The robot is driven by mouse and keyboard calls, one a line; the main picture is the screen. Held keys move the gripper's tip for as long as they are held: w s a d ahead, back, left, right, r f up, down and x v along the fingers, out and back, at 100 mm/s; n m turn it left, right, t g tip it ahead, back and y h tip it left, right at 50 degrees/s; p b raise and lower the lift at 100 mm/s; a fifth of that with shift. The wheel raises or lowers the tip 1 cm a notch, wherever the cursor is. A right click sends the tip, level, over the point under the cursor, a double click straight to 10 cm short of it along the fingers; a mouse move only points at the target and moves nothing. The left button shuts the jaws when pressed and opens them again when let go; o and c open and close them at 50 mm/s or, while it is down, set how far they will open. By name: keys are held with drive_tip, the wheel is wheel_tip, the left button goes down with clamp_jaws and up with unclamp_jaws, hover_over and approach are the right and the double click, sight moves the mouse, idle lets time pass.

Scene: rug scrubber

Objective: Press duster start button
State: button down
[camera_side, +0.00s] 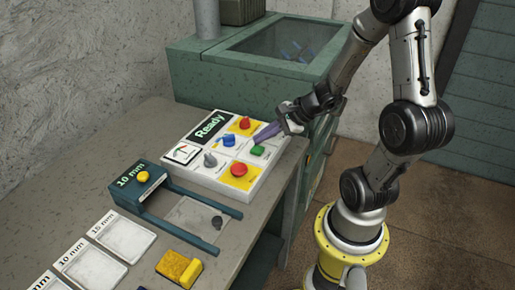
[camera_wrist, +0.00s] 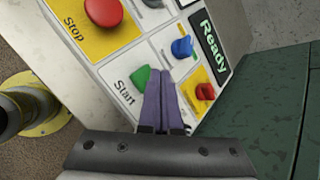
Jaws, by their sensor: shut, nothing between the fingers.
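A white control panel (camera_side: 200,172) lies on the table, and its display (camera_side: 210,125) reads "Ready". The green button (camera_side: 258,150) sits near the panel's right edge; in the wrist view the green button (camera_wrist: 141,78) has the label "Start" beside it. My gripper (camera_side: 257,140) has purple fingers, shut together and empty, with the tips right by the green button. In the wrist view my gripper (camera_wrist: 160,74) has its tips just to the right of the green button, partly overlapping its edge. I cannot tell whether they touch it.
A red button (camera_wrist: 103,11) on yellow is marked "Stop". A blue knob (camera_wrist: 182,46) and another red button (camera_wrist: 205,91) are close by. A teal frame (camera_side: 140,190), white trays (camera_side: 122,238) and a yellow block (camera_side: 179,268) lie in front. A green cabinet (camera_side: 235,90) stands behind.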

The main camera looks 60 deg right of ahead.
sight(262, 148)
drive_tip(key=shift+f, duration=0.2)
drive_tip(key=shift+f, duration=0.25)
drive_tip(key=shift+f, duration=0.5)
idle(1.1)
drive_tip(key=shift+r, duration=0.9)
drive_tip(key=shift+r, duration=2.55)
